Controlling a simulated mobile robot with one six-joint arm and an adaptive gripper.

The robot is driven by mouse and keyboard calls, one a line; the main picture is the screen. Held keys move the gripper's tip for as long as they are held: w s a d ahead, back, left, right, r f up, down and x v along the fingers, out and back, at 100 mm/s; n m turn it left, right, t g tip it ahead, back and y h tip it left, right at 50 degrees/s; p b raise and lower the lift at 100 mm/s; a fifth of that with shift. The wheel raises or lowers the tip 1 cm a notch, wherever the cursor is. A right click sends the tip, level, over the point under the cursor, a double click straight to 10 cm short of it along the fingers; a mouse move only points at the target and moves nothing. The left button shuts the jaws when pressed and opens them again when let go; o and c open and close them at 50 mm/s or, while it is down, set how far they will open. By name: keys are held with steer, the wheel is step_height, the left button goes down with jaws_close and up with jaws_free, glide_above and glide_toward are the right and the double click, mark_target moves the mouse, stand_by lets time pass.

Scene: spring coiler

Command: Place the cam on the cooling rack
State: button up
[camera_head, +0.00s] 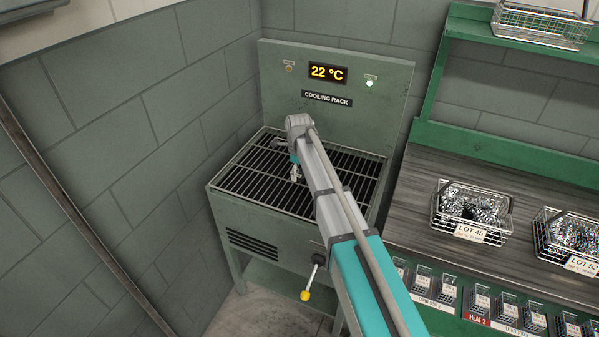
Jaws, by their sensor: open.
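The cooling rack (240,184) is a grey-green metal stand with a dark slatted grate on top. Its back panel carries a "COOLING RACK" label and a lit display reading 22 °C. My gripper (294,173) is over the middle of the grate, pointing down, and is open. It is small in the view and partly covered by my arm. I cannot make out the cam for certain; the small grey shapes at the gripper are too small to tell apart.
A green bench (418,160) stands to the right, with wire baskets of metal parts labelled LOT 45 (470,212) and LOT 52 (572,240). Small bins line its front edge. A lever with a yellow knob (305,295) sticks out at the rack's front. Block walls close in left and behind.

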mark_target(299, 172)
steer(key=shift+r, duration=0.1)
stand_by(0.3)
step_height(299, 172, up, 12)
steer(key=p, duration=1.2)
stand_by(0.9)
steer(key=s+d+n, duration=2.2)
steer(key=s+d, duration=0.1)
steer(key=s, duration=0.3)
